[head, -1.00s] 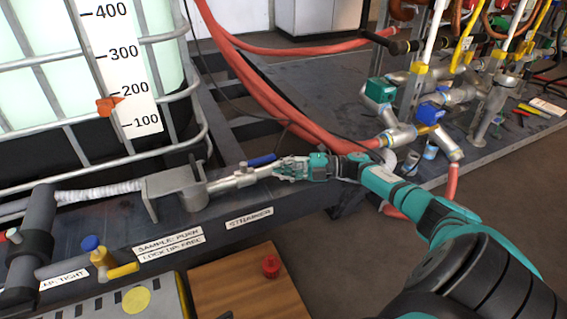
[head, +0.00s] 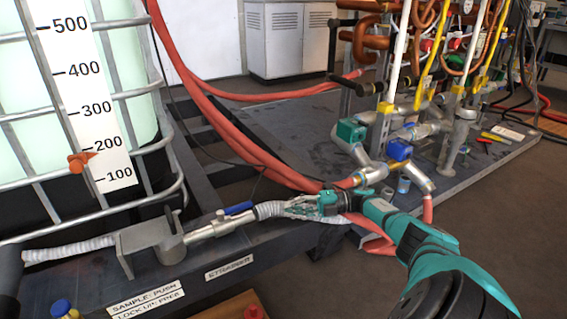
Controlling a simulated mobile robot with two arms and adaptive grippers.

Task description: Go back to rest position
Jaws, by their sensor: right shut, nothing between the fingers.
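My right gripper (head: 292,207) is in the middle of the head view, on a teal and black arm that comes in from the lower right. Its silver fingers point left and are shut with nothing between them. A pale ribbed hose (head: 267,210) shows just beyond and beside the fingertips; I cannot tell whether they touch. The blue-handled valve (head: 238,208) on a metal pipe lies a little left of the fingers. My left gripper is not in view.
A caged tank (head: 20,130) with a level scale stands at the left. Red hoses (head: 215,120) run behind my right gripper. Pipes and valves (head: 400,150) crowd a dark platform (head: 290,120) at the right. Bare floor (head: 500,220) is open at the lower right.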

